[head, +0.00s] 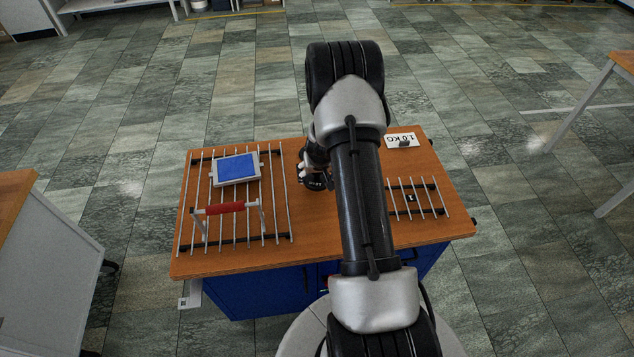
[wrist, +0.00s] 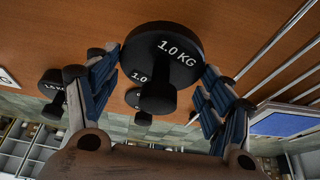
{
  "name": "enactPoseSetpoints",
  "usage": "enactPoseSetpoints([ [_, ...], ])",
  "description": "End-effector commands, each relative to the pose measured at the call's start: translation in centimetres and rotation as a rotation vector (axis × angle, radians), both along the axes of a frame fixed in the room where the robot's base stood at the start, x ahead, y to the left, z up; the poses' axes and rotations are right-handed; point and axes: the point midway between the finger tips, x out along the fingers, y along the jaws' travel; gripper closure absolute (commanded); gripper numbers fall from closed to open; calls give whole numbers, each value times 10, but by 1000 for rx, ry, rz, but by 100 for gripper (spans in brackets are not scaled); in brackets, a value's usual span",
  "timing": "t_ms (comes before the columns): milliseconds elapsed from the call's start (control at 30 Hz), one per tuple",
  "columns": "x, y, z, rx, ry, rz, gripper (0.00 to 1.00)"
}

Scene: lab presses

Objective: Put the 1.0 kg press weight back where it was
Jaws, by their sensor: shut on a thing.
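My gripper (wrist: 155,85) is shut on a black round 1.0 kg press weight (wrist: 175,47), its white lettering facing the camera and its knob between the blue-padded fingers. In the head view my gripper (head: 308,172) is mostly behind my arm, over the middle of the table; the dark weight (head: 314,184) shows just below it. I cannot tell whether the weight touches the table. Two similar black weights stand behind it in the wrist view, one close behind (wrist: 136,77) and one to the left (wrist: 51,92). A white "1.0 KG" card (head: 401,140) lies at the table's back right.
The wooden table (head: 335,262) has a left rack (head: 277,200) of metal bars with a blue-topped plate (head: 236,169) and a red-handled frame (head: 226,208). A smaller barred rack (head: 427,186) with a "1" tag is at right. My arm hides the table's middle.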

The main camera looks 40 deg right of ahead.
Motion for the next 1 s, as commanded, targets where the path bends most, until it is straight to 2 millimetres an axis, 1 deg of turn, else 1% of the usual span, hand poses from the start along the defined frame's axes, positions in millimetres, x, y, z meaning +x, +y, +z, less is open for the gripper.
enactPoseSetpoints([
  [33, 1, -1, -10, -3, -3, 0, 91],
  [100, 1, -1, -19, -3, -3, 0, 91],
  [200, 1, -1, -27, -3, -3, 0, 91],
  [500, 1, -1, -26, -3, -4, 0, 91],
  [667, 1, -1, -30, -3, -4, 0, 91],
  [700, 0, 0, -32, 1, 1, 0, 25],
  [1000, 0, 0, -31, 1, 1, 0, 6],
])
